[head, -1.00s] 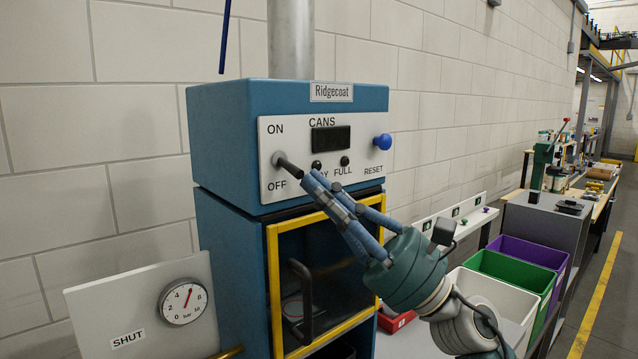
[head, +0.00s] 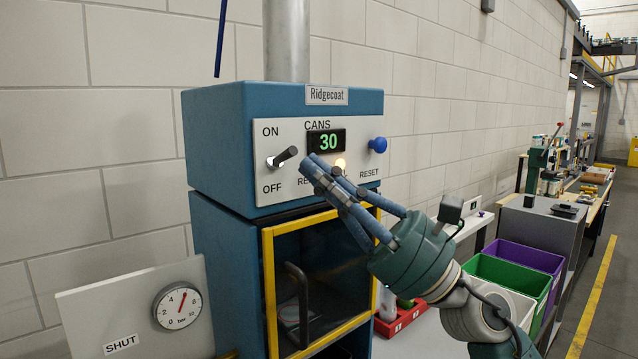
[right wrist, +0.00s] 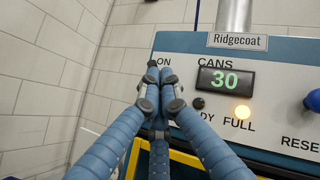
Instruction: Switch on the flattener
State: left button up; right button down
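The blue machine (head: 230,130) marked "Ridgecoat" stands in front of me; no label reading flattener shows. Its lever switch (head: 284,157) on the white panel tilts up, toward ON. The counter display (head: 328,141) reads 30 in green, also in the right wrist view (right wrist: 225,81). An amber lamp (right wrist: 243,112) glows above FULL. My right gripper (head: 308,167) has its fingers together, seemingly empty, just right of and below the lever, with a small gap in the head view. Its fingers (right wrist: 160,76) cover part of the panel in the wrist view. My left gripper is out of view.
A blue reset knob (head: 378,145) sticks out at the panel's right. Below is a yellow-framed door (head: 268,290) with a dark handle. A gauge board (head: 130,305) marked SHUT stands at left. A red tray (head: 400,318) and green (head: 500,275) and purple (head: 530,258) bins are at right.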

jog(key=d+r+b+v, duration=0.2)
jog(key=b+v, duration=0.7)
jog(key=v, duration=0.3)
jog(key=shift+s+d+b, duration=0.25)
jog(key=shift+s+b, duration=0.1)
jog(key=shift+s, duration=0.1)
